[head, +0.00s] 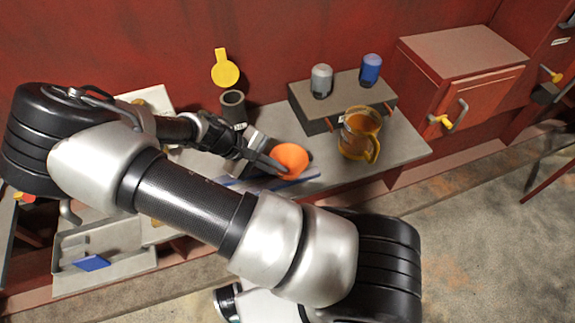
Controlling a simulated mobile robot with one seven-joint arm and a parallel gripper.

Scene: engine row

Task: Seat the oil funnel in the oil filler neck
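The orange oil funnel (291,158) is near the middle of the head view, over the front part of the grey bench. Its wide round part shows; its spout is hidden. My gripper (270,163) is at the funnel's left side, with a dark finger reaching to its edge. I cannot tell whether the fingers grip the funnel or only lie beside it. The dark, open-topped oil filler neck (233,107) stands upright behind my gripper, to the left of the funnel and apart from it. A yellow cap (225,70) stands raised above the neck.
A jug of amber oil (360,137) stands right of the funnel on the bench (404,146). Behind it, a raised block (340,97) bears a grey can (321,81) and a blue can (371,70). A blue-edged flat item (300,180) lies below the funnel. A red cabinet (460,85) is at right.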

